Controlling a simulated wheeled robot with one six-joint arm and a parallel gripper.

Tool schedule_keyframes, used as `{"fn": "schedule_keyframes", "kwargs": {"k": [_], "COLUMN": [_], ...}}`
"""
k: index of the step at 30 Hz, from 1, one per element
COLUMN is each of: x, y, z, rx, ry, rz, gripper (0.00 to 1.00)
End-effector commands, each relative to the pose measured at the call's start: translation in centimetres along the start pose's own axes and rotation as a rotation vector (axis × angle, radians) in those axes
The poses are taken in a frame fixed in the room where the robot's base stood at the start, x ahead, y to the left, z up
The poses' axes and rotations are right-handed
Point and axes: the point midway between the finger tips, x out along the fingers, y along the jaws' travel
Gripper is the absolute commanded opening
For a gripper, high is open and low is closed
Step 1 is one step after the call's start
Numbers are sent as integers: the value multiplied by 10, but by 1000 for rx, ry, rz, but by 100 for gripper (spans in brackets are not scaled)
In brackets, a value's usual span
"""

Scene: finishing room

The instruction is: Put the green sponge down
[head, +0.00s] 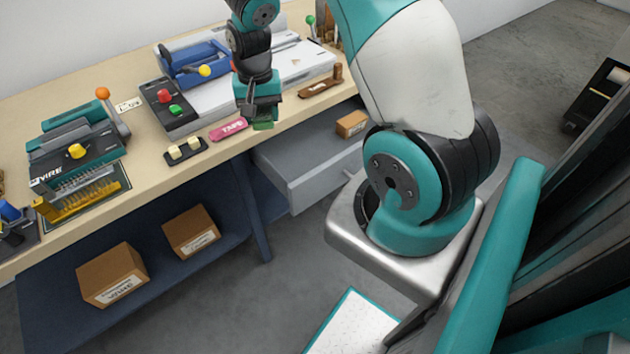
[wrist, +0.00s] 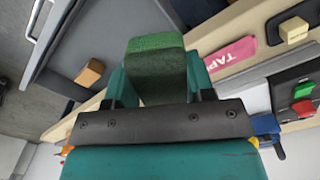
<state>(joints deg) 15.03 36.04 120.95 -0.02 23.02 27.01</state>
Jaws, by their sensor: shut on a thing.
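The green sponge (wrist: 155,68) is between the fingers of my gripper (wrist: 158,88) in the wrist view, and the gripper is shut on it. In the head view my gripper (head: 257,112) is over the front edge of the workbench (head: 210,148), with a small part of the sponge (head: 263,125) showing below the fingers. I cannot tell whether the sponge touches the bench top.
A pink tape piece (head: 228,129) lies just left of the gripper. A control box with red and green buttons (head: 168,104) stands behind it. An open grey drawer (head: 300,165) holding a small box (head: 351,124) juts out below the bench edge. A brown-handled tool (head: 320,85) lies to the right.

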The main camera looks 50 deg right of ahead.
Motion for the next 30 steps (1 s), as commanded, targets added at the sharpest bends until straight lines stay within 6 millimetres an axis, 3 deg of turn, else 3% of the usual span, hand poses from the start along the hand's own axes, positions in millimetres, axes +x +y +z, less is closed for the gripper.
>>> {"fn": "schedule_keyframes", "kwargs": {"k": [1,3,9,15,20,23,30], "x": [22,26,33,31,28,37,102], "y": [13,30,83,122,136,139,138], "z": [-13,-24,-46,-51,-51,-50,-49], "rx": [108,255,664,954,1058,1077,1075], "ry": [8,8,6,3,1,-3,-6], "rz": [-4,-5,-5,-3,-2,1,4], "gripper": [23,23,23,23,23,23,23]}}
